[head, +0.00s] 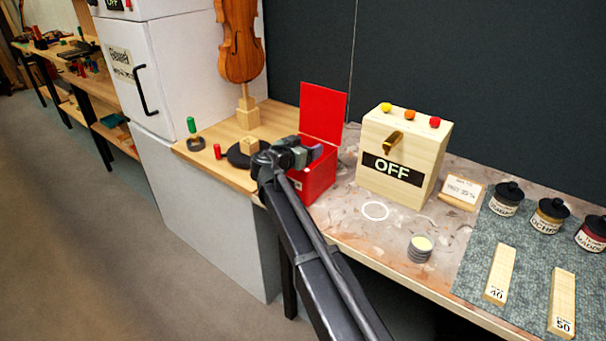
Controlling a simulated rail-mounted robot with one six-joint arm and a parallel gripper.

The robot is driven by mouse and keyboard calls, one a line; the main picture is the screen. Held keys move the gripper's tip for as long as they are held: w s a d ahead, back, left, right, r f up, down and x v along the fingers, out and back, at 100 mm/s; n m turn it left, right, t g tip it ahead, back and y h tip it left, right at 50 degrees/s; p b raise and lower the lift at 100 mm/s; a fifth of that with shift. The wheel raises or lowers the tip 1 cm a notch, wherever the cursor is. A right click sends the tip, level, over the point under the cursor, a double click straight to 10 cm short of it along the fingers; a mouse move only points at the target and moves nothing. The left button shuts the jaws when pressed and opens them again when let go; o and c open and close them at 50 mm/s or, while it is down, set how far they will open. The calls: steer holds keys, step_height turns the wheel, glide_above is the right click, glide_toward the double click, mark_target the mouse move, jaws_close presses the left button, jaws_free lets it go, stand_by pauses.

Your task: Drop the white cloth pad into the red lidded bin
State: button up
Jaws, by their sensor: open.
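The red bin (318,184) stands on the bench with its red lid (323,112) raised upright at the back. My gripper (311,153) is at the bin's opening and covers much of it from view. The jaws are open, though the fingers are small and partly hidden by my wrist. I cannot make out the white cloth pad anywhere. The inside of the bin is mostly hidden, so I cannot tell whether the pad is in there.
A wooden box marked OFF (403,155) with coloured knobs stands right of the bin. Jars and labelled wooden blocks (499,274) are on the right. A violin (240,40) stands behind left.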

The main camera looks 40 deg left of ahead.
steer(key=shift+s, duration=0.1)
steer(key=s+r+p, duration=0.1)
steer(key=s, duration=0.9)
steer(key=shift+s+d+r+p, duration=0.2)
steer(key=shift+s+r+p, duration=0.05)
steer(key=shift+r+p, duration=0.1)
